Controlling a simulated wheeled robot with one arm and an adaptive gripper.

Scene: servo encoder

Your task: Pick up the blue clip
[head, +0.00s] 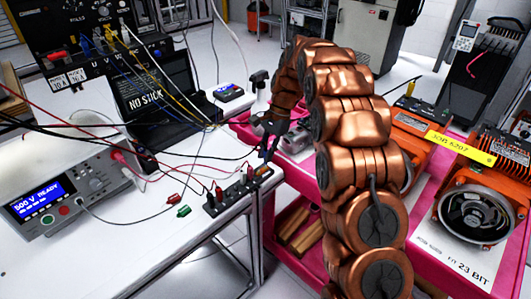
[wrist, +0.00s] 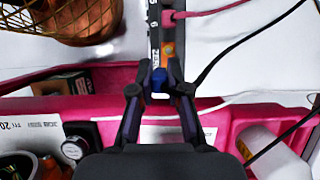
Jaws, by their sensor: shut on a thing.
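The blue clip (wrist: 159,80) sits between the two fingertips of my gripper (wrist: 160,76) in the wrist view. The fingers are shut on it from both sides. It is at the near end of a black terminal strip (wrist: 154,32) with numbers and an orange patch; I cannot tell whether the clip touches the strip. In the head view my gripper (head: 268,148) is above the right end of the terminal strip (head: 232,199), near the white bench's corner. The clip is too small and dark to make out clearly there.
A red clip (head: 173,199) and a green clip (head: 183,211) lie left of the strip on the white bench (head: 130,255). Several cables cross the bench. A meter reading "500 V READY" (head: 60,190) stands at left. A pink cart (head: 300,247) adjoins the bench at right.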

